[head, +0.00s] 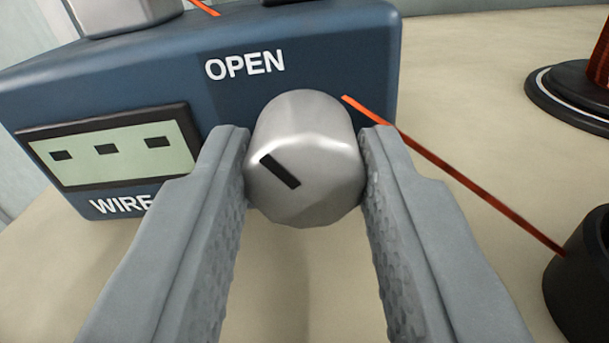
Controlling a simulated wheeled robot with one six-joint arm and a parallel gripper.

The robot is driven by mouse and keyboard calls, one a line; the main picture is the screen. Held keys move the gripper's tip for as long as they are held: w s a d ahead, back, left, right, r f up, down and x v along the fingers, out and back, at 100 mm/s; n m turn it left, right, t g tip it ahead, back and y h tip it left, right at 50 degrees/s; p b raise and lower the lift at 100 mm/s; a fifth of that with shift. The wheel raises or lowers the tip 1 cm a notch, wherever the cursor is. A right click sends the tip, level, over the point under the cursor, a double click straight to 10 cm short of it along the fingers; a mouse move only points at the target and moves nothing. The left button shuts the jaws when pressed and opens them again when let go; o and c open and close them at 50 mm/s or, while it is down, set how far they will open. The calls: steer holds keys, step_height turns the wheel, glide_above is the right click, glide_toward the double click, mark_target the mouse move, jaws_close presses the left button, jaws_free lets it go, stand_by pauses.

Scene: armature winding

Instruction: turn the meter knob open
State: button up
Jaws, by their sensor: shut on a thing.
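The meter (330,48) is a dark blue box with the white word OPEN above its knob. The knob (312,150) is silver and rounded, with a black index mark slanting from upper left to lower right on its face. My gripper (307,155) is shut on the knob, one grey finger on its left side and one on its right. The display (120,150) on the left shows several dark dashes on a pale green panel. The word WIRE below it is partly hidden by my left finger.
An orange-red wire (470,185) runs from beside the knob down to a black cylindrical part (585,275) at the lower right. A round black base (570,95) with copper-coloured winding stands at the right.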

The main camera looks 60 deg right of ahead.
steer(key=shift+n, duration=0.8)
steer(key=o, duration=1)
steer(key=shift+c, duration=0.2)
steer(key=shift+a, duration=0.15)
steer(key=v, duration=1.7)
steer(key=shift+s+a, duration=0.1)
